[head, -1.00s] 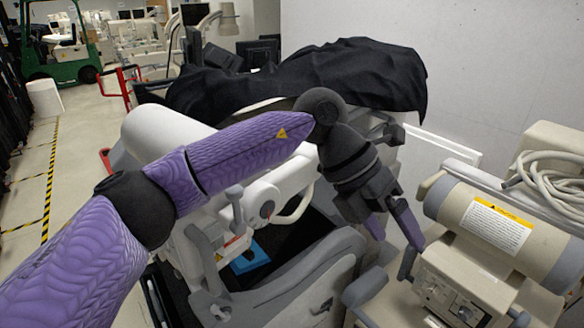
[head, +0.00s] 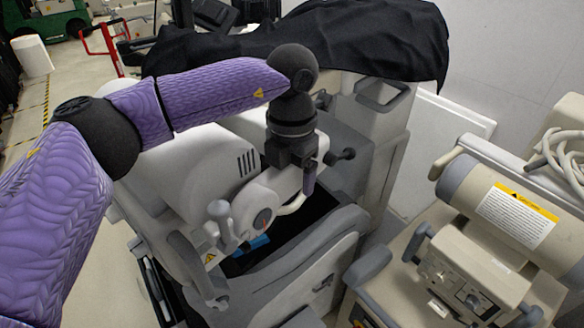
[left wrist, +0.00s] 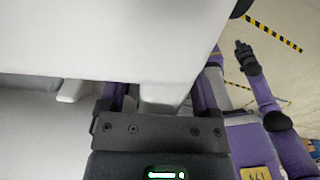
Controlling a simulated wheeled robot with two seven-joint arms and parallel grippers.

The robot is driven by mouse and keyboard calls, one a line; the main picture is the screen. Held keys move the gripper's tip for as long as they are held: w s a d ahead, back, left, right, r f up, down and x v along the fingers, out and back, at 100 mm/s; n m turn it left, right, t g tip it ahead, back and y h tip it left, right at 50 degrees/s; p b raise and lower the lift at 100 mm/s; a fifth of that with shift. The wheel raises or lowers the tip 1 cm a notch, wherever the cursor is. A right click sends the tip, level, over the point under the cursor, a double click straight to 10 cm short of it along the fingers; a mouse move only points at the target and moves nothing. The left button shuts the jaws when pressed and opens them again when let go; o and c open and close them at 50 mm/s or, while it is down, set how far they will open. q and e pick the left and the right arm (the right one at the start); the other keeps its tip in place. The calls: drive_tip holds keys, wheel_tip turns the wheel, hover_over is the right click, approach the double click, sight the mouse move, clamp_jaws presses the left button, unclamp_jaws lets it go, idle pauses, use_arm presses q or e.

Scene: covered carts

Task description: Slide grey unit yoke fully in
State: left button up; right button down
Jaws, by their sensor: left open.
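The grey-and-white unit (head: 240,165) stands in the middle of the head view, with a light arm-like part, which looks like its yoke (head: 286,188), reaching right toward my left gripper (head: 300,182). In the left wrist view the open fingers (left wrist: 165,98) stand on either side of a light grey post (left wrist: 160,97). I cannot tell whether they touch it. A dark gripper on a purple arm, apparently my right gripper (left wrist: 241,48), shows small there, away from the unit.
A beige unit with a cylinder (head: 480,200) and control box stands close on the right. A wall rises behind. Open floor (head: 30,110) lies to the left, with a red trolley (head: 105,45) farther back.

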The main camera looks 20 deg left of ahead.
use_arm(q)
drive_tip(key=shift+w, duration=0.1)
clamp_jaws()
drive_tip(key=shift+r, duration=0.1)
idle(1.2)
